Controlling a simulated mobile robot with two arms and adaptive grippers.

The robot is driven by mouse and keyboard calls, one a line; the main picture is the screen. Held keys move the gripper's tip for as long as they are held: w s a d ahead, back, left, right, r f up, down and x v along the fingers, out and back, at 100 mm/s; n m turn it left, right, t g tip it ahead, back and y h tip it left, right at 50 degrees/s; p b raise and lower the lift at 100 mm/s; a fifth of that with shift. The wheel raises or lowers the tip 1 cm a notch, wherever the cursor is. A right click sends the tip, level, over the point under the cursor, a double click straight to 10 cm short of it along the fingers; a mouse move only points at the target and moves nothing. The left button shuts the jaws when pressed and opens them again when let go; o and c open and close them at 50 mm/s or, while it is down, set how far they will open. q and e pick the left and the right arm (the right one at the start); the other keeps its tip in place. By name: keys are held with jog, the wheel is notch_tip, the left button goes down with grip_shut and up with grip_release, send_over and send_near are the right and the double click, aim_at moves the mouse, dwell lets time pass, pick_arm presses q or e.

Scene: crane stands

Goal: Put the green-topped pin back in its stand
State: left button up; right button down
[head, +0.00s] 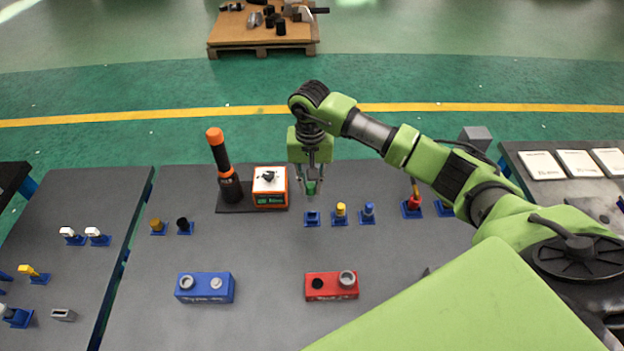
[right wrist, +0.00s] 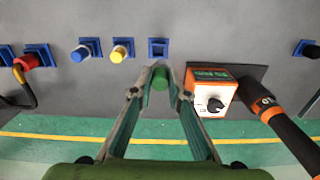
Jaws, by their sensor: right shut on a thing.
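My right gripper (head: 312,178) is shut on the green-topped pin (head: 311,187). The pin's green top also shows between the fingertips in the right wrist view (right wrist: 160,78). Its lower part is hard to make out. An empty blue square stand (head: 312,219) sits on the grey table just below the gripper in the head view. It also shows in the right wrist view (right wrist: 158,49), just beyond the fingertips. The pin appears held above the table, apart from the stand. My left gripper is not in view.
Right of the empty stand are stands with a yellow-topped pin (head: 340,211) and a blue-topped pin (head: 368,210). An orange-and-white box (head: 270,186) and a tall orange-black tool (head: 222,165) stand to its left. A red block (head: 332,286) and blue block (head: 204,288) lie nearer.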

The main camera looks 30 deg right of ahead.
aim_at(312, 200)
jog(key=shift+d+f, duration=0.25)
jog(key=shift+f, duration=0.15)
jog(key=shift+f+b, duration=0.1)
jog(key=shift+b, duration=0.35)
notch_tip(312, 200, down, 6)
jog(key=b, duration=0.5)
jog(key=shift+r, duration=0.2)
jog(key=shift+f, duration=0.1)
jog(key=shift+f+b, duration=1.35)
jog(key=shift+b, duration=0.4)
jog(key=c, duration=1.9)
grip_release()
jog(key=shift+r, duration=0.1)
